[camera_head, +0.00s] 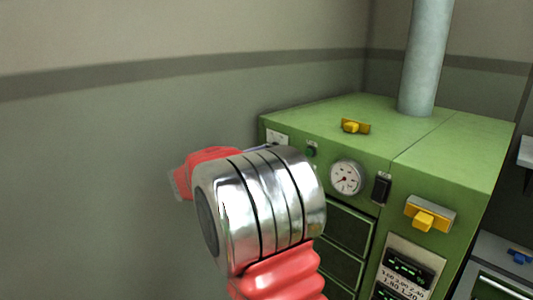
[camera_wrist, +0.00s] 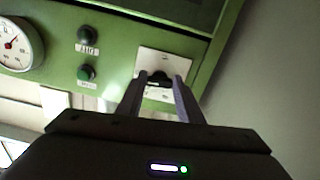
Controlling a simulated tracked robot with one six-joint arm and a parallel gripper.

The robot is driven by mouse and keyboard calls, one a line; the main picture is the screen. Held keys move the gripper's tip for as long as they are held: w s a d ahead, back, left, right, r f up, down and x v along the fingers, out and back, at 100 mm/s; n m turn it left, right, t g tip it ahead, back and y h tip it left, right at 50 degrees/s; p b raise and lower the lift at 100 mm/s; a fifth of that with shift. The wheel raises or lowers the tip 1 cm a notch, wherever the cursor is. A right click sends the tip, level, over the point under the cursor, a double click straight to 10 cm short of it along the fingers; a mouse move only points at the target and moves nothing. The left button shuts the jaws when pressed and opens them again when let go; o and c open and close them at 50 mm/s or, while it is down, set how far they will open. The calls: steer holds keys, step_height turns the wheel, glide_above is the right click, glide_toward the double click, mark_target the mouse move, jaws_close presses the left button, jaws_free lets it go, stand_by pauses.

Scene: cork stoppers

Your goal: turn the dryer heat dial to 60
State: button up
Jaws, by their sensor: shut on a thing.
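The heat dial (camera_wrist: 158,75) is a small dark knob on a white plate (camera_wrist: 178,62) on the green dryer's front. The plate also shows at the dryer's left edge in the head view (camera_head: 276,137). In the wrist view my gripper (camera_wrist: 161,82) has its two fingers at the plate, shut on the dark knob. The plate's marks and the dial's setting are too small and partly covered to read. In the head view my arm hides the gripper's fingers and the knob. The green dryer (camera_head: 395,130) stands at the right.
A round white gauge (camera_head: 346,178) sits right of my arm in the head view, beside a black switch (camera_head: 381,189). Yellow handles (camera_head: 354,127) (camera_head: 429,215) stick out on the top and front. A grey pipe (camera_head: 427,60) rises behind. The wall side at left is clear.

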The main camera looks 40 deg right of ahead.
steer(key=shift+f+m, duration=0.3)
steer(key=shift+m, duration=0.3)
steer(key=o, duration=1.1)
steer(key=shift+r, duration=0.2)
steer(key=a, duration=1.3)
steer(key=shift+s+a, duration=0.15)
steer(key=shift+a, duration=0.25)
